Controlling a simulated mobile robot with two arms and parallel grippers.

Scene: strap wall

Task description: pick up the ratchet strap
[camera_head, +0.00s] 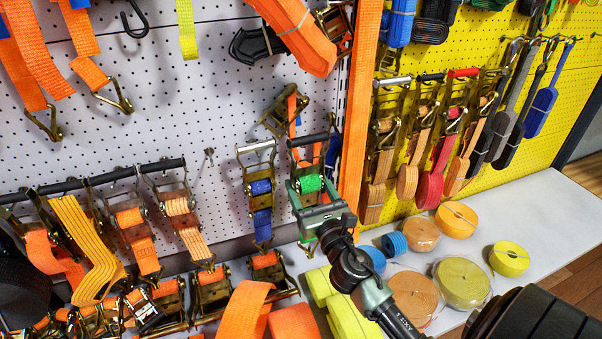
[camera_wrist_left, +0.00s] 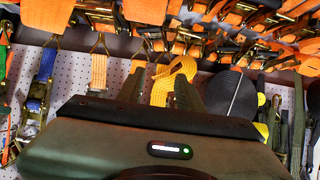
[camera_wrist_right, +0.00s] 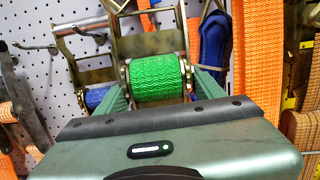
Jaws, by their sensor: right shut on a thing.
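The ratchet strap with a green webbing roll (camera_head: 308,184) hangs against the white perforated wall, its metal frame and black handle above the roll. In the right wrist view the green roll (camera_wrist_right: 157,82) sits between the fingers of my right gripper (camera_wrist_right: 158,92), one on each side of it. My right gripper (camera_head: 312,193) is shut on this strap. My left gripper (camera_wrist_left: 160,92) shows only in its wrist view; its fingers stand apart with a yellow-orange strap (camera_wrist_left: 176,72) behind them. Whether the green strap is off its hook is hidden.
A blue-webbed ratchet strap (camera_head: 262,192) hangs close left of the green one. An orange vertical strap (camera_head: 358,130) runs just to its right. Several webbing rolls (camera_head: 462,282) lie on the white shelf (camera_head: 560,215). Orange ratchets crowd the lower left.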

